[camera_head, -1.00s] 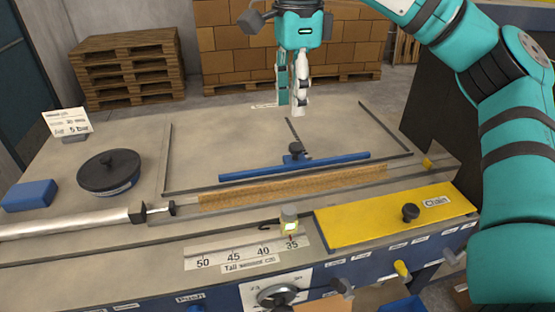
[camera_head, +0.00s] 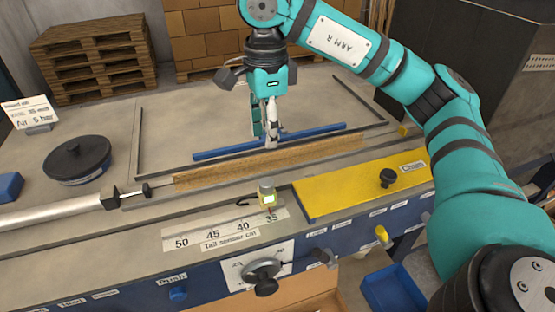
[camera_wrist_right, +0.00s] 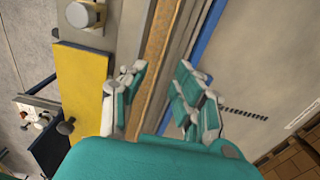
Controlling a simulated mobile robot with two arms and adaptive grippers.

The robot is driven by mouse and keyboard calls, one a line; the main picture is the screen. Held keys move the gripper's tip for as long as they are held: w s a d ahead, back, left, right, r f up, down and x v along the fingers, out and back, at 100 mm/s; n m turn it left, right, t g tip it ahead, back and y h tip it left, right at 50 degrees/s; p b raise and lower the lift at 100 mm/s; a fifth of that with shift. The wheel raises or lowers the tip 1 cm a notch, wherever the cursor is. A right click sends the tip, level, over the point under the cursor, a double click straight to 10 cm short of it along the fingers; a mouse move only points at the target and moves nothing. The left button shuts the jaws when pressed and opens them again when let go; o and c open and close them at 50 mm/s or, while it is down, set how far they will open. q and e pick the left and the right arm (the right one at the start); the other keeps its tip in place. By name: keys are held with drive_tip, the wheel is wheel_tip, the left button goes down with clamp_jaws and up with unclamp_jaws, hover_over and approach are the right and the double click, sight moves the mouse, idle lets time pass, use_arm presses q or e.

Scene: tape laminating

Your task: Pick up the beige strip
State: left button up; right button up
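The beige strip (camera_head: 270,163) is a long tan band lying flat along the machine bed, in front of a blue bar. It also shows in the right wrist view (camera_wrist_right: 158,45), running lengthwise between my fingers. My right gripper (camera_head: 265,138) is above the bed at the blue bar, just behind the strip's middle in the head view. In the right wrist view its two fingers (camera_wrist_right: 160,78) are apart, one on each side of the strip, with nothing held. The gap in height to the strip is hard to tell. My left gripper is not in view.
The blue bar (camera_head: 215,152) lies just behind the strip. A yellow plate (camera_head: 345,188) with a black knob and a small sensor post (camera_head: 267,190) stand in front. A cylinder rod (camera_head: 60,213) points at the strip's left end. A round black-lidded pot (camera_head: 77,158) is farther left.

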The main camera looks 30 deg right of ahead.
sight(278, 160)
drive_tip(key=f, duration=0.3)
drive_tip(key=shift+s+d+f, duration=0.1)
drive_tip(key=shift+d+f, duration=0.1)
drive_tip(key=shift+f, duration=0.7)
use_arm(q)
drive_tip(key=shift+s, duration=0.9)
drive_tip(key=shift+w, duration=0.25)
use_arm(e)
clamp_jaws()
